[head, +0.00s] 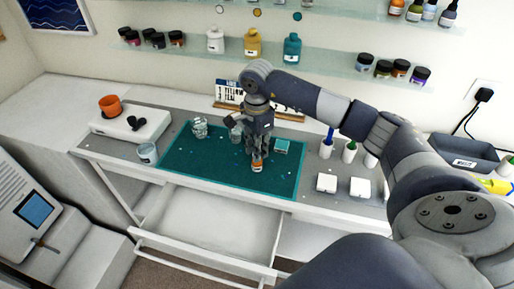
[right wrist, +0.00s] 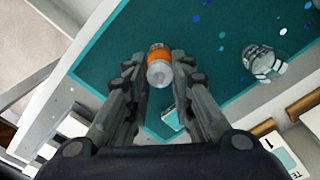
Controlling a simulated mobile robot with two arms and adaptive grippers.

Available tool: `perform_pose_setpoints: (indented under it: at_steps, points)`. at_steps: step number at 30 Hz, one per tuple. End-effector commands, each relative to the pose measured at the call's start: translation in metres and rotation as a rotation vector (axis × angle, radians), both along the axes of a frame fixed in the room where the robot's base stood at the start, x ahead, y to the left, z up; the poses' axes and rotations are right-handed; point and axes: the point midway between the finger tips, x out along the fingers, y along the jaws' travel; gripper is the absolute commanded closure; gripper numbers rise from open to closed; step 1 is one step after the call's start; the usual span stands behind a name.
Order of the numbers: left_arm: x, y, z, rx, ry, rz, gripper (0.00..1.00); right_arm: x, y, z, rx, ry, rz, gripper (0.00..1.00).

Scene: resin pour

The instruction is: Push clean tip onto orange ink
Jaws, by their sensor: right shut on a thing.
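The orange ink (head: 257,167) is a small bottle with an orange band and a pale label, on the green mat below my right gripper (head: 257,156). In the right wrist view the orange ink (right wrist: 158,52) lies between my gripper's fingertips (right wrist: 159,68). A pale grey, round-ended piece, which looks like the clean tip (right wrist: 160,74), faces the camera at the bottle's near end. My right gripper is shut around this pale end. The fingers hide part of it, and I cannot tell whether tip and bottle are fully joined. My left gripper is not in view.
The green mat (head: 200,165) also holds clear jars (head: 200,128) and a small teal block (head: 282,146). White square pads (head: 327,183) and pen-like tools in white holders (head: 348,153) stand to the right. An open drawer (head: 210,224) juts out in front.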

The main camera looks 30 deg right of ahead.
Motion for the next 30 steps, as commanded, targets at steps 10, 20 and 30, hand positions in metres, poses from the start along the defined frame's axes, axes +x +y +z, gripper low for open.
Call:
perform_pose_setpoints:
  at_steps: [10,20,30]
  points:
    - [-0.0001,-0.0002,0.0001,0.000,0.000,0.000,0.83,0.0000,0.0000,0.0000,0.000,0.000,0.000,0.55]
    - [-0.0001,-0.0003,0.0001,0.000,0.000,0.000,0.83,-0.0001,0.0000,0.0000,0.000,0.000,0.000,0.35]
    - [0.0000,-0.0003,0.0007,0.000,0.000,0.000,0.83,0.0000,0.0001,0.0009,0.000,0.000,0.000,0.35]
